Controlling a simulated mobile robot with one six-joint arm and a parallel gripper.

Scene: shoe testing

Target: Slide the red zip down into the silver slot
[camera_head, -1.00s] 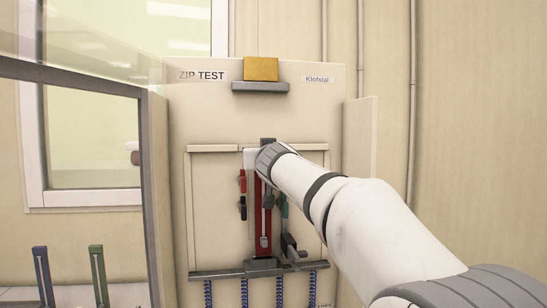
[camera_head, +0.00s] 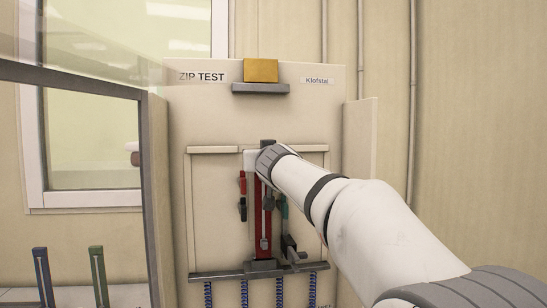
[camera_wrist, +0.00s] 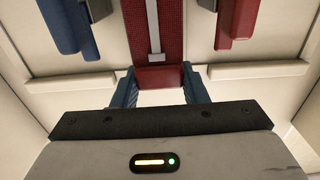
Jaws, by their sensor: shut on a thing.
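The red zip (camera_head: 260,222) is a long upright strip with a silver pull running down its middle, standing in front of the cream test panel. Its lower part reaches down to the grey slot block (camera_head: 262,268) on the rail; I cannot tell how deep it sits there. My gripper (camera_wrist: 159,82) is shut on the red end of the zip (camera_wrist: 158,76), one blue finger at each side. In the head view my wrist hides the zip's top and my fingertips. The slot is not visible in the wrist view.
A yellow block (camera_head: 261,69) sits on a grey ledge (camera_head: 260,87) above. Blue and green zips (camera_head: 97,275) stand at lower left.

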